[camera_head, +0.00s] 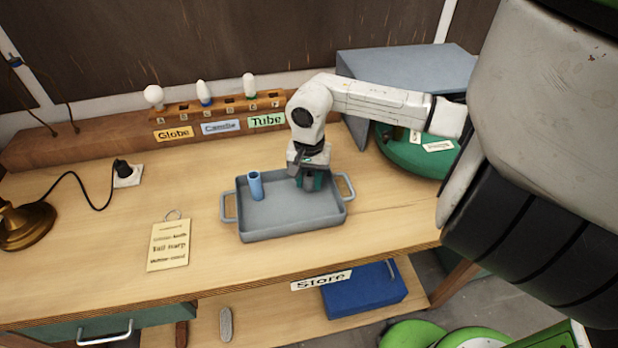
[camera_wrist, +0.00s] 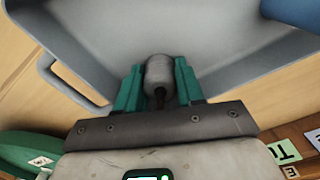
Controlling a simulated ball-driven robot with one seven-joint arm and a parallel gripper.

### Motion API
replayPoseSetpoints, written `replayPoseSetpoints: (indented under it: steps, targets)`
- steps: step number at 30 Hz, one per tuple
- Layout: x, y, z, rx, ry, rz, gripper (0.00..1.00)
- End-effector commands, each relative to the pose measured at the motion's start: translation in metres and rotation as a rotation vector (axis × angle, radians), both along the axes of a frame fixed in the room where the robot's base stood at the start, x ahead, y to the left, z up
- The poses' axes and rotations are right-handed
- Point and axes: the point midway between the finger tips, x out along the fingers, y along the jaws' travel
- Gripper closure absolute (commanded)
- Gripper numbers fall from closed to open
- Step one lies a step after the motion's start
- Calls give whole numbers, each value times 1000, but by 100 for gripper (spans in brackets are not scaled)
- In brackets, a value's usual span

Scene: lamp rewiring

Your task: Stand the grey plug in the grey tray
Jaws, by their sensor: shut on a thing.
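The grey tray (camera_head: 281,216) sits on the workbench, with a handle at each end. My gripper (camera_head: 311,183) is over the right part of the tray, pointing down, its green fingers low inside the rim. In the wrist view my gripper (camera_wrist: 160,90) is shut on the grey plug (camera_wrist: 159,70), a short rounded grey body with a dark stem or cord on the gripper side. The tray floor (camera_wrist: 205,30) lies beyond it. I cannot tell whether the plug touches the floor. The plug is hidden in the head view.
A blue cup-like cylinder (camera_head: 255,186) stands in the tray's left part. A wooden bulb rack (camera_head: 215,106) with several bulbs is at the back. A tag (camera_head: 169,245), a black plug in a white socket (camera_head: 128,177) and a brass lamp base (camera_head: 28,227) lie left. A green round thing (camera_head: 405,158) stands right.

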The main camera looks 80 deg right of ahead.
Motion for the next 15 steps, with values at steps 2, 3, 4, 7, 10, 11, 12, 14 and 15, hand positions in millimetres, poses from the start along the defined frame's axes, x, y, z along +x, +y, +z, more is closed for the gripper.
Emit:
replayPoseSetpoints:
  steps: [2, 3, 4, 7, 10, 11, 12, 14, 15]
  targets:
    - [0, 0, 0, 0, 0, 0, 57]
    - [0, 0, 0, 0, 0, 0, 53]
    - [0, 0, 0, 0, 0, 0, 50]
    - [0, 0, 0, 0, 0, 0, 41]
    - [0, 0, 0, 0, 0, 0, 37]
    - [0, 0, 0, 0, 0, 0, 37]
    - [0, 0, 0, 0, 0, 0, 37]
    - [0, 0, 0, 0, 0, 0, 37]
    - [0, 0, 0, 0, 0, 0, 37]
